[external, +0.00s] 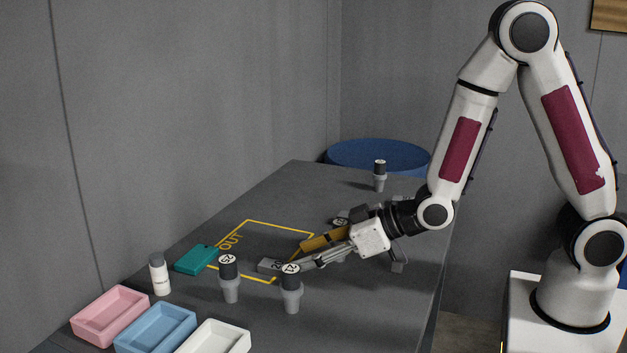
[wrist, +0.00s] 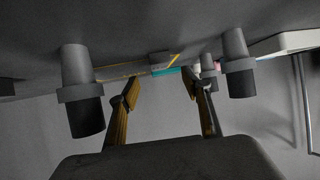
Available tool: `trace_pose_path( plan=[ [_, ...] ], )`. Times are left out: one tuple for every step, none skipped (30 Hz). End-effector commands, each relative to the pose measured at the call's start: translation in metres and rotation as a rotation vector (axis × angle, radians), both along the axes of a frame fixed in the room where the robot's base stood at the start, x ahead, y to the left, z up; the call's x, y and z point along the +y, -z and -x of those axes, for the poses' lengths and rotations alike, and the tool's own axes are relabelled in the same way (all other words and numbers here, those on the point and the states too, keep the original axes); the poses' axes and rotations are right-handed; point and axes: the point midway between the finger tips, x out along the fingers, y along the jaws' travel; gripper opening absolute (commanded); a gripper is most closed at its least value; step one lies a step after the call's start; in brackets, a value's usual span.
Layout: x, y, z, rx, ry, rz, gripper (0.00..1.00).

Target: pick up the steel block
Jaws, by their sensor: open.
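The steel block (external: 267,266) is a small grey block with a number on top. It lies on the dark table by the lower part of the yellow outline, and its right end is partly hidden behind a capped vial. In the wrist view the block (wrist: 160,58) shows ahead, in line with the gap between the fingers. My gripper (external: 303,256) is low over the table, right of the block, with its fingers pointing toward it. In the wrist view my gripper (wrist: 161,79) is open, with nothing between its fingers.
Dark-capped vials stand close by, one in front of my fingers (external: 291,293) and one left of it (external: 230,284). Another stands at the back (external: 379,178). A teal case (external: 197,258), white bottle (external: 160,276) and pink (external: 109,318), blue and white trays are left.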

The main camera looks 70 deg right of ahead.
Motion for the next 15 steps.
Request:
trace_pose_path(
  plan=[
    [0.0007, 0.0021, -0.0029, 0.001, 0.0, 0.0, 0.48],
    [0.001, 0.0026, -0.0045, 0.0, 0.0, 0.0, 0.48],
    [0.0013, 0.0034, -0.0061, 0.0, 0.0, 0.0, 0.48],
    [0.0015, 0.0039, -0.007, 0.0, 0.0, 0.0, 0.48],
    [0.0016, 0.0044, -0.0076, 0.0, 0.0, 0.0, 0.48],
    [0.0017, 0.0048, -0.0082, 0.0, 0.0, 0.0, 0.48],
    [0.0018, 0.005, -0.0085, 0.0, 0.0, 0.0, 0.48],
    [0.0018, 0.0051, -0.0087, 0.0, 0.0, 0.0, 0.48],
    [0.0018, 0.0051, -0.0087, 0.0, 0.0, 0.0, 0.48],
    [0.0018, 0.0049, -0.0086, 0.0, 0.0, 0.0, 0.48],
    [0.0018, 0.005, -0.0086, 0.0, 0.0, 0.0, 0.48],
    [0.0018, 0.0049, -0.0086, 0.0, 0.0, 0.0, 0.48],
    [0.0018, 0.0049, -0.0086, 0.0, 0.0, 0.0, 0.48],
    [0.0018, 0.0049, -0.0085, 0.0, 0.0, 0.0, 0.48],
    [0.0018, 0.0049, -0.0086, 0.0, 0.0, 0.0, 0.48]
  ],
)
